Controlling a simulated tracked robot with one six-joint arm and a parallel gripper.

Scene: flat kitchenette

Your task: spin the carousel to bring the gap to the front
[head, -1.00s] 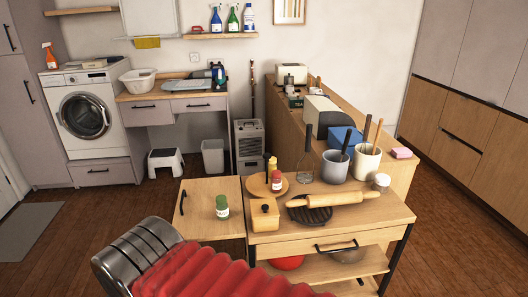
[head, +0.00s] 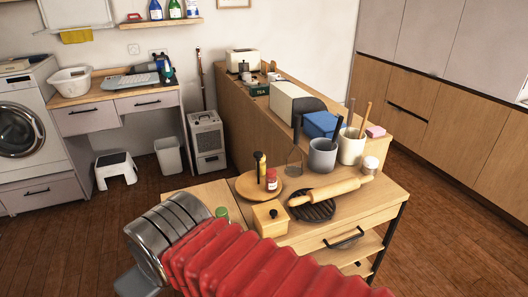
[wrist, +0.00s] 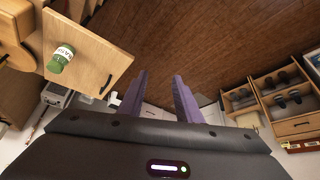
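The carousel (head: 243,191) is a round wooden turntable on the worktop (head: 345,212) in the head view. A red bottle with a white cap (head: 271,181) and a yellow container with a dark part (head: 260,165) stand on its right half. The left part of its disc is bare. A green jar (head: 221,212) beside it is mostly hidden behind my red-sleeved arm; in the wrist view a labelled green jar (wrist: 60,59) shows on a wooden panel. My gripper (wrist: 159,75) has two purple fingers apart with nothing between them. It does not touch the carousel.
A wooden box with a knob (head: 269,218), a black trivet (head: 312,207) and a rolling pin (head: 335,190) lie in front and right of the carousel. A whisk (head: 294,158), a grey pot (head: 322,156) and a white crock (head: 351,147) stand behind. Open floor lies left.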

